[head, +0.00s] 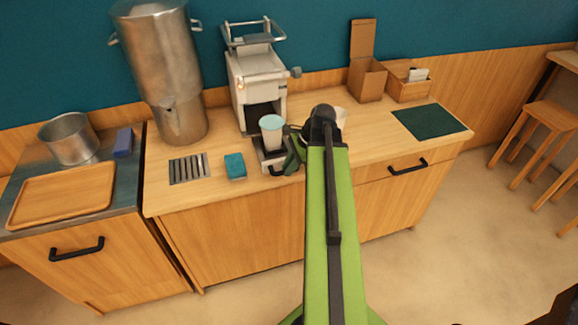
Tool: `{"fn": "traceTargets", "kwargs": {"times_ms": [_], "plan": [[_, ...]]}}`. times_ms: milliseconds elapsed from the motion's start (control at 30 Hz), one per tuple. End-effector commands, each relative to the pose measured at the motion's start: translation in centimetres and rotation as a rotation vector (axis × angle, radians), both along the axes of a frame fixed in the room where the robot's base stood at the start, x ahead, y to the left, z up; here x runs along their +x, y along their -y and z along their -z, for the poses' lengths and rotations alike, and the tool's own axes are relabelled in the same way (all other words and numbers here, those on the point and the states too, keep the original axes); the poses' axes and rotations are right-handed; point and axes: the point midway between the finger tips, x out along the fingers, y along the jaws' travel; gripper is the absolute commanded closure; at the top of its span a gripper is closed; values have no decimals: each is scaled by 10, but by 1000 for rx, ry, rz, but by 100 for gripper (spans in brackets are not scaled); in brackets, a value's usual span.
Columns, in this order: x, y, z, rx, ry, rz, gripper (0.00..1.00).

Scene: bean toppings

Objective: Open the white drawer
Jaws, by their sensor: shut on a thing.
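A white machine (262,82) stands on the wooden counter against the teal wall. Its white drawer (266,157) juts out from the base toward me, with a dark handle on its front. A pale cup (271,135) with a light teal top stands at the drawer, in front of the machine's dark opening. My green and black gripper (283,165) is at the right front of the drawer, shut on what looks like its handle. The fingertips are small and partly hidden by my arm, so the exact grip is hard to see.
A teal sponge (235,166) and a slotted grate (189,168) lie left of the drawer. A tall metal urn (160,65) stands behind them. Another white item (341,117) shows behind my wrist.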

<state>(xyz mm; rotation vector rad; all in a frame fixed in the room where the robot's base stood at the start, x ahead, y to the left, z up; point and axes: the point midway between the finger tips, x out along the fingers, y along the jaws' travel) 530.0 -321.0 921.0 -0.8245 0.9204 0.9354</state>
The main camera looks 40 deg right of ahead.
Motion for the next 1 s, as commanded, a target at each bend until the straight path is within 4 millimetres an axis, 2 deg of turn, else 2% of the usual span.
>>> {"fn": "traceTargets", "kwargs": {"times_ms": [300,333,500,800,867,1000], "plan": [[0,0,1,-9,-4,-1,100],[0,0,1,-9,-4,-1,83],[1,-2,1,-6,-3,-3,62],[1,-3,-1,-3,-2,-5,62],[0,-2,-7,-3,-2,-5,62],[-6,5,-34,-3,-3,-4,62]]}}
